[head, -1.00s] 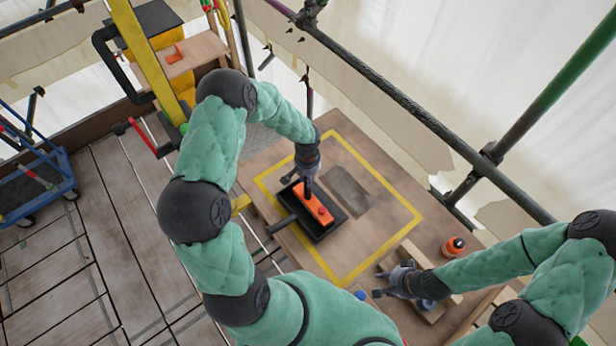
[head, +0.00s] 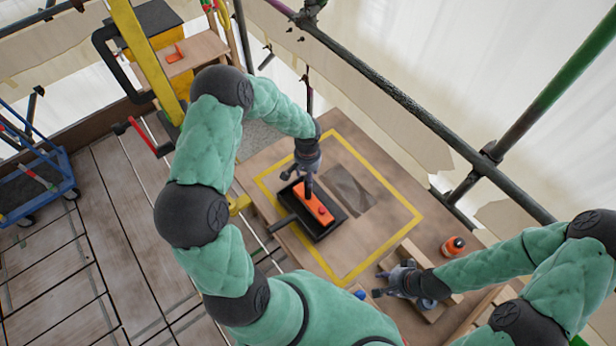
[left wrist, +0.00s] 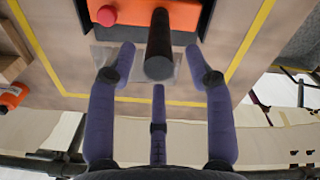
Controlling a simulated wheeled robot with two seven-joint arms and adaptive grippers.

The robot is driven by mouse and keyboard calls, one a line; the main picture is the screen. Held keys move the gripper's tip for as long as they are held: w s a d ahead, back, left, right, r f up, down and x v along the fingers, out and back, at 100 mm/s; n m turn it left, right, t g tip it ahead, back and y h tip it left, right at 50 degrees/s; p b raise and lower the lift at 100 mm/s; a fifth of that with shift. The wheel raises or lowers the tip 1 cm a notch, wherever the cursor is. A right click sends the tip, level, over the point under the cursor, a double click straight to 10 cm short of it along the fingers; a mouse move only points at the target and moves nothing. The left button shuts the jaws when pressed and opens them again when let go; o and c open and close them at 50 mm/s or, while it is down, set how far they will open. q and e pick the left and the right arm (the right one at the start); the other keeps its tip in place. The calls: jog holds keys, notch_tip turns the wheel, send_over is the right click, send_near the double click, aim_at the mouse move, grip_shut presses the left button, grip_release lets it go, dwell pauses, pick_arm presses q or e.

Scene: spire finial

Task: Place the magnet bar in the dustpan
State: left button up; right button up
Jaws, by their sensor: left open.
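The magnet bar (head: 314,204) is orange with a red knob and a dark upright handle. It lies inside the black dustpan (head: 333,227), whose handle points left. In the left wrist view the bar (left wrist: 185,14) is at the top edge, and its dark handle (left wrist: 159,50) points toward the camera. My left gripper (head: 302,175) is above the dustpan; its fingers (left wrist: 158,75) are spread around the handle's end with gaps, not gripping it. My right gripper (head: 377,283) is at the table's near right, its fingers apart and apparently empty.
The dustpan stands inside a yellow outline (head: 406,234) on the wooden table, beside a dark grey patch (head: 350,190). Scaffold rails (head: 375,80) run behind the table.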

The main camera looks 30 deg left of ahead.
pick_arm(q)
notch_tip(320, 180, up, 10)
jog(key=shift+f, duration=0.1)
jog(key=shift+s, duration=0.1)
jog(key=s+d+f+h, duration=0.3)
jog(key=s+d+f, duration=0.3)
jog(key=d+f, duration=0.55)
jog(key=s+d+f, duration=0.3)
jog(key=s, duration=0.2)
jog(key=s+d+f, duration=0.3)
jog(key=s, duration=0.3)
jog(key=shift+d+f+h, duration=0.3)
jog(key=shift+h, duration=0.1)
